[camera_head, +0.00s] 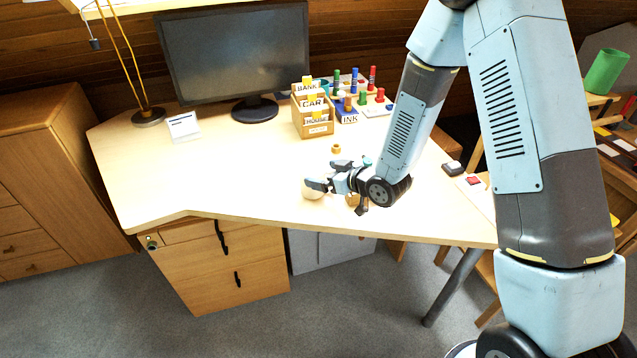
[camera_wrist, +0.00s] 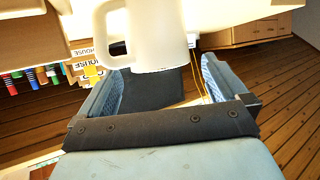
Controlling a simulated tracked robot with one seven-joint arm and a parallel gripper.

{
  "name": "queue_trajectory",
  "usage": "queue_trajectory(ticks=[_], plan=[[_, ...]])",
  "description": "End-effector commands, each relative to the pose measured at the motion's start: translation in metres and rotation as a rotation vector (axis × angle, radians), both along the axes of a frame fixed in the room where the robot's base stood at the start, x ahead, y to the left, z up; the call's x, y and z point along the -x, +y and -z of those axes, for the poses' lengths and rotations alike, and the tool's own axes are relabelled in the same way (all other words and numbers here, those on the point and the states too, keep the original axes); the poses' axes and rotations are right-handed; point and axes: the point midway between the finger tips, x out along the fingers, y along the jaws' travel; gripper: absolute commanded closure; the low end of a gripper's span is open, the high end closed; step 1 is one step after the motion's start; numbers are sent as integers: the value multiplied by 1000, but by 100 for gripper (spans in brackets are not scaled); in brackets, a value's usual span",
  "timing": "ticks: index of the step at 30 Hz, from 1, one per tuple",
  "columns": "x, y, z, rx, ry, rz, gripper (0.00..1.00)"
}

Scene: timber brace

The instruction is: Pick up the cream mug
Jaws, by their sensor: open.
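The cream mug (camera_head: 313,191) stands on the desk near its front edge, partly hidden by my gripper (camera_head: 326,176). In the wrist view the mug (camera_wrist: 158,38) is large, at the top middle, with its handle on the left side. My gripper, also seen in the wrist view (camera_wrist: 163,68), is open, with one finger on each side of the mug's line. The mug's near end sits at the mouth of the jaws. I cannot tell whether either finger touches it.
The desk (camera_head: 220,170) holds a monitor (camera_head: 235,55), a lamp (camera_head: 148,116), a labelled wooden box (camera_head: 313,117) and coloured stamps behind my gripper. A small wooden thing (camera_head: 336,149) stands just behind it. The desk's left half is mostly clear.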

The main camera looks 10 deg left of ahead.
Motion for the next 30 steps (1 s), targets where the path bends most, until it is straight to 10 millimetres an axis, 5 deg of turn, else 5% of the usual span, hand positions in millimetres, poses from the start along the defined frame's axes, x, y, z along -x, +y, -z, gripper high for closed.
queue_trajectory(ticks=[12,22,30], plan=[[-24,36,17,0,0,0,0],[-27,40,19,0,-1,2,0],[-27,40,19,0,-1,2,26]])
